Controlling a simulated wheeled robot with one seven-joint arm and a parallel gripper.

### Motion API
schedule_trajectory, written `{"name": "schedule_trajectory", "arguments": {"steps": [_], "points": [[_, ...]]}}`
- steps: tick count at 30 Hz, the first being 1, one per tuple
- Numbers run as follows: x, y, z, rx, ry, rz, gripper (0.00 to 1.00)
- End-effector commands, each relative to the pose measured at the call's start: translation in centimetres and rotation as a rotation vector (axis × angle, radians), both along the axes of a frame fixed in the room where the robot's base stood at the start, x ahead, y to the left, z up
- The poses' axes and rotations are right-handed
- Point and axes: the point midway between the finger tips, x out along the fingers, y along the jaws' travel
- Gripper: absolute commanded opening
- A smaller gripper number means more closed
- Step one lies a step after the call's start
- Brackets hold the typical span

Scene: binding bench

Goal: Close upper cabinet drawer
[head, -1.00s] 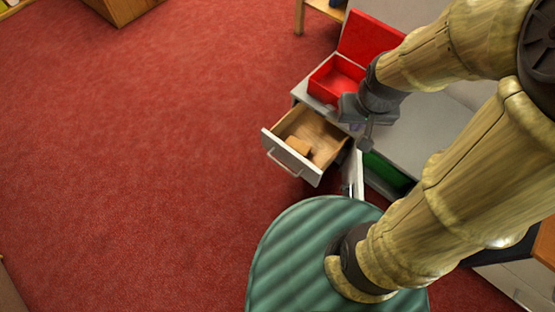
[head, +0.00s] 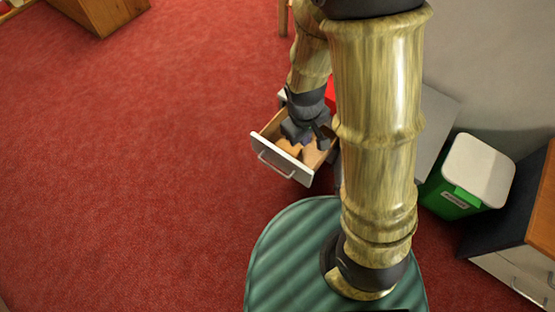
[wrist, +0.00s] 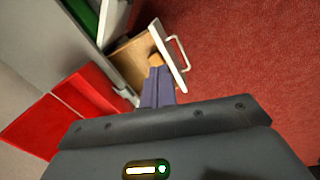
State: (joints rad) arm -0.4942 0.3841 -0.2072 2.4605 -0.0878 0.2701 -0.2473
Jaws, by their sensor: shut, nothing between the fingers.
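The upper cabinet drawer (head: 284,162) stands pulled out, with a white front, a bar handle and a wooden inside. In the wrist view its white front (wrist: 170,50) and handle face the open floor. A small tan block (wrist: 154,60) lies inside it, partly hidden by my fingers. My gripper (head: 303,140) appears over the drawer in the head view, its fingers shut and empty. In the wrist view the fingertips (wrist: 159,70) overlap the drawer opening. I cannot tell whether they touch anything. My arm hides most of the cabinet in the head view.
A green bin with a white lid (head: 478,170) stands right of my arm. A wooden-topped cabinet (head: 540,220) is at the far right. Red carpet to the left of the drawer is clear.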

Motion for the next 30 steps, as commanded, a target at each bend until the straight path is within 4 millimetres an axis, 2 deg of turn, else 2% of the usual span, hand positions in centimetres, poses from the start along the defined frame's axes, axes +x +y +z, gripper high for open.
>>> {"name": "schedule_trajectory", "arguments": {"steps": [1,3,15,24,30], "points": [[-0.2,1.0,-1.5,-0.032,0.023,0.082,0.00],[-0.4,2.2,-3.1,-0.074,0.044,0.189,0.00],[-1.9,7.2,-11.7,-0.370,0.129,0.836,0.00],[-2.4,10.5,-16.3,-0.658,0.144,1.343,0.00],[-2.4,12.9,-17.8,-0.840,0.133,1.617,0.00]]}}
